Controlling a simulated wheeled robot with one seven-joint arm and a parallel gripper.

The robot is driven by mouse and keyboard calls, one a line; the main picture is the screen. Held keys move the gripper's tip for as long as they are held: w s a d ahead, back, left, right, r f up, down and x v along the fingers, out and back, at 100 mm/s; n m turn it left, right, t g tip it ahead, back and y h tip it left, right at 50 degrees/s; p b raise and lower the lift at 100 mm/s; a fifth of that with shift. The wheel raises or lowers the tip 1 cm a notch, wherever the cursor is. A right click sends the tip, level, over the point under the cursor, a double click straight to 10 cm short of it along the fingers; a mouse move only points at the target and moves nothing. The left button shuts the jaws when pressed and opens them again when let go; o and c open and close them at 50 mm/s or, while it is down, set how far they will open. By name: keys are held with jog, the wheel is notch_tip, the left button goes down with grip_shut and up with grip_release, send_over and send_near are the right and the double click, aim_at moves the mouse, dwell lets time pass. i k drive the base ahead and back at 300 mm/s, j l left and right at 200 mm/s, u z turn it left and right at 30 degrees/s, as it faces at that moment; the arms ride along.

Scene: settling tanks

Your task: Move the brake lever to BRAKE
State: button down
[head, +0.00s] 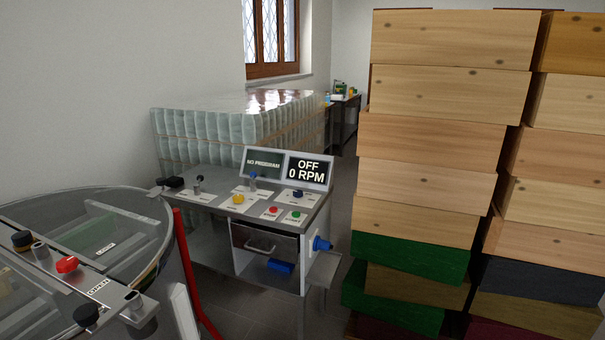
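A grey control desk (223,207) stands in the middle of the head view, behind and right of a round metal tank (158,212). A small upright lever with a dark knob (198,182) stands at the desk's back left. A dark handle (173,183) juts out at its left end. A red bar (186,262) slants down between tank and desk. No BRAKE label is readable, so I cannot tell which of these is the brake lever. The desk's display (306,169) reads OFF, 0 RPM. My gripper is not in view.
Tall stacks of wooden boxes (445,95) fill the right side. The tank has clear lids with a red knob (67,264) and OPEN and CLOSE labels. Stacked glass jars (203,123) stand behind the desk. A narrow strip of floor (338,215) shows between desk and boxes.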

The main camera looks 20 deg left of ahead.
aim_at(199, 179)
jog(key=i+l+u, duration=0.1)
jog(key=i+u, duration=0.3)
jog(key=i, duration=0.2)
jog(key=i+l+u, duration=0.4)
jog(key=i, duration=0.15)
jog(key=i+l+u, duration=0.4)
jog(key=i, duration=0.15)
jog(key=i+l+u, duration=0.4)
jog(key=l+u, duration=0.2)
jog(key=i+l+u, duration=0.25)
jog(key=l, duration=0.15)
jog(key=l+u, duration=0.3)
jog(key=i+l+u, duration=0.1)
jog(key=l+u, duration=0.2)
jog(key=l, duration=0.2)
jog(key=l+u, duration=0.3)
jog(key=l, duration=0.15)
